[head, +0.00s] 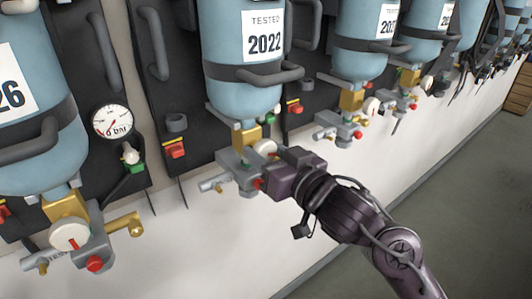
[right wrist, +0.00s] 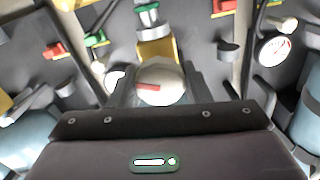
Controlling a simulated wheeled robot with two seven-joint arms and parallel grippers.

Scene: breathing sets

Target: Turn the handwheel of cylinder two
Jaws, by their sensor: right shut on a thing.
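The pale blue cylinder (head: 232,92) with the label "TESTED 2022" hangs second from the left in the head view. Below it are a brass neck and a grey valve block (head: 236,170). Its white handwheel (head: 265,147) is partly hidden by my right gripper (head: 276,158). In the right wrist view the handwheel (right wrist: 160,82) shows a red mark and sits between the two dark fingers, which are shut on it. The red mark lies nearly level in that view. My left gripper is not in view.
A cylinder at the left (head: 30,110) has its own white handwheel (head: 70,236) and a brass outlet. A pressure gauge (head: 112,121) is on the dark backplate between them. More cylinders stand in a row to the right. The floor (head: 450,190) at the right is clear.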

